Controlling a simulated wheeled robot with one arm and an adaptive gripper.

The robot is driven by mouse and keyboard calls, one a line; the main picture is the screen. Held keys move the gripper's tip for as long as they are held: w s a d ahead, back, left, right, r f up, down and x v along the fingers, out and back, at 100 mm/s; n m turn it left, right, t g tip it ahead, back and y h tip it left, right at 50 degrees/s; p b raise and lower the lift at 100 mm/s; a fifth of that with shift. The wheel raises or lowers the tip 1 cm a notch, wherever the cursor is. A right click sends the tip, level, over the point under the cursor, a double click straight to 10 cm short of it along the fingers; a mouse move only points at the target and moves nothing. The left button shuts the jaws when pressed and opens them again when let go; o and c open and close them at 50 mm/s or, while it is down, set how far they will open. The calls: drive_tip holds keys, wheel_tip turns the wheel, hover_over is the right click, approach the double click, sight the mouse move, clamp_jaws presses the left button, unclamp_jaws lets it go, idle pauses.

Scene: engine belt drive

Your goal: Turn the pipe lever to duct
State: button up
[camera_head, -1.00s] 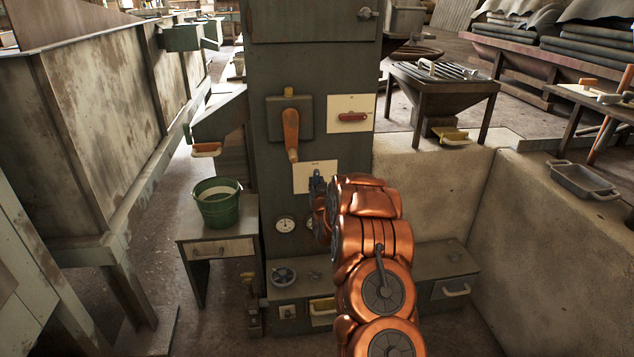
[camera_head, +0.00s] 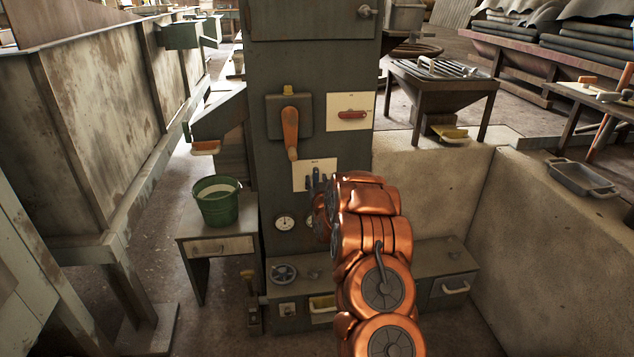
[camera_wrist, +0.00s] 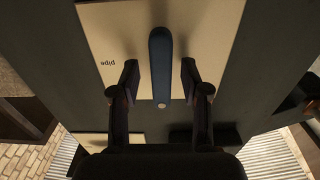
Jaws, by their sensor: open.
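A blue lever (camera_wrist: 161,65) stands out from a pale plate (camera_wrist: 215,35) in the wrist view. It looks straight up and down there, with a small pale spot at its lower end. The word "pipe" reads upside down on the plate, left of the lever. My gripper (camera_wrist: 160,82) is open, one dark finger on each side of the lever, with a visible gap on both sides. In the head view the plate (camera_head: 301,177) is on the front of the dark cabinet; my copper arm hides its lower right. The lever is small and partly covered there.
An orange-handled lever (camera_head: 290,132) and a red handle on another pale plate (camera_head: 352,114) sit above on the cabinet (camera_head: 315,65). Gauges (camera_head: 284,222) are below. A green bucket (camera_head: 217,204) stands on a small table at left. A low bench runs along the cabinet's foot.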

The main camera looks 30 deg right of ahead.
drive_tip(key=v, duration=1.2)
idle(0.3)
drive_tip(key=shift+r, duration=0.1)
idle(0.4)
